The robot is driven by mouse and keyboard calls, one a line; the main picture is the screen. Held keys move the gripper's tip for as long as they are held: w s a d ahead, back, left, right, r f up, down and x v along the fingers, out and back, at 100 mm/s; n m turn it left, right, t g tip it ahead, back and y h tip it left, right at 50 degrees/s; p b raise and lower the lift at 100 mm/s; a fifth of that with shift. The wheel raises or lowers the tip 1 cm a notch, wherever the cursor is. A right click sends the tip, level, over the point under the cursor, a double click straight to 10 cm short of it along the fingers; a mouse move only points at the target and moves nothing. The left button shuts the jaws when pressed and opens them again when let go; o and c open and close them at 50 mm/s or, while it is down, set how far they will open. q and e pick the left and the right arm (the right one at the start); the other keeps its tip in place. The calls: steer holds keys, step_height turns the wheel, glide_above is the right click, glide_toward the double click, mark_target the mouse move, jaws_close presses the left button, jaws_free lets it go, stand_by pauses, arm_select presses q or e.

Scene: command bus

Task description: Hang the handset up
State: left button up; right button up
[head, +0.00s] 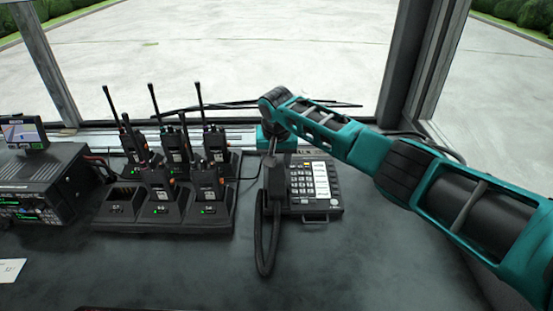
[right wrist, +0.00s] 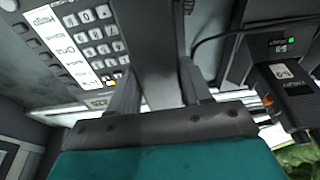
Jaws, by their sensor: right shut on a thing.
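The desk phone (head: 318,190) sits on the dark counter, with its keypad also showing in the right wrist view (right wrist: 98,38). The black handset (head: 274,182) is upright in the picture along the phone's left side, and its coiled cord (head: 266,262) loops down over the counter. My right gripper (head: 272,147) is at the handset's far end. In the right wrist view its two fingers are shut on the handset (right wrist: 158,45), one on each side. I cannot tell whether the handset touches its cradle, which it hides. My left gripper is out of view.
A charger rack (head: 190,221) with several upright handheld radios stands just left of the phone, their antennas sticking up. A radio unit (head: 40,185) with a small screen is at the far left. The windscreen lies behind. The counter in front (head: 360,270) is clear.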

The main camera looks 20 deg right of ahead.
stand_by(0.4)
steer(key=o, duration=1.3)
